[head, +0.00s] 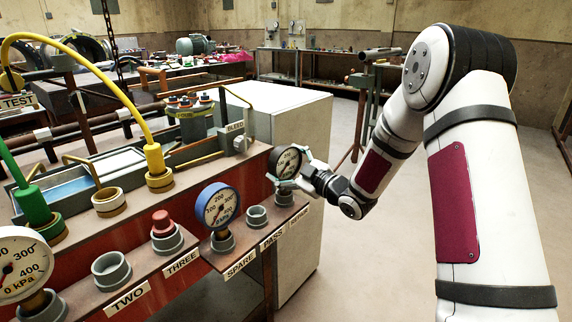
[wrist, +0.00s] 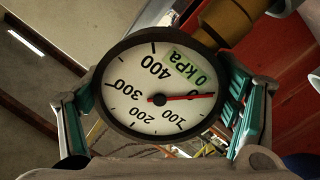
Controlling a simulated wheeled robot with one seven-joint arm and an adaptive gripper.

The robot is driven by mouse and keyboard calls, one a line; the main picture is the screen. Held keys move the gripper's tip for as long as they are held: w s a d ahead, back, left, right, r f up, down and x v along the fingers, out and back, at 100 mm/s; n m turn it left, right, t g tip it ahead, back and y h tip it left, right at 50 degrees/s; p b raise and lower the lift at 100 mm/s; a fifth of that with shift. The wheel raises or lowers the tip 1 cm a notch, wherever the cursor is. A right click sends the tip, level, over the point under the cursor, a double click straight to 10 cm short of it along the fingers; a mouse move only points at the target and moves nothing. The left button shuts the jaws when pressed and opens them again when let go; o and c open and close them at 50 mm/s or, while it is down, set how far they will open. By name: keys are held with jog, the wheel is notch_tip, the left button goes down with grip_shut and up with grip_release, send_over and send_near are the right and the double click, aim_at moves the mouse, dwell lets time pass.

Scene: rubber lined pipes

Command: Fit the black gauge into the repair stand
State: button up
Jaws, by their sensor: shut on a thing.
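The black gauge (head: 287,161) has a black rim, a white dial and a red needle. In the wrist view the gauge (wrist: 158,92) fills the middle, tilted, with its needle near 0 kPa. My gripper (head: 284,180) is shut on the gauge, with one finger on each side of its rim. The gauge is over the far right end of the shelf, at the repair stand (head: 284,199), a grey cup partly hidden behind my gripper. A brass stem (wrist: 228,22) runs from the gauge toward the upper right. I cannot tell whether it sits in the cup.
A blue gauge (head: 217,206) stands in the spare cup. The pass cup (head: 257,217) between them is empty. A red plug (head: 162,223) sits in cup three; cup two (head: 111,271) is empty. A white cabinet (head: 300,125) stands behind. Floor to the right is clear.

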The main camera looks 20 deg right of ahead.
jog(key=shift+f+b, duration=0.5)
jog(key=shift+f, duration=0.05)
jog(key=o, duration=1.4)
jog(key=shift+o, duration=0.2)
jog(key=shift+s, duration=0.1)
jog(key=v, duration=1.2)
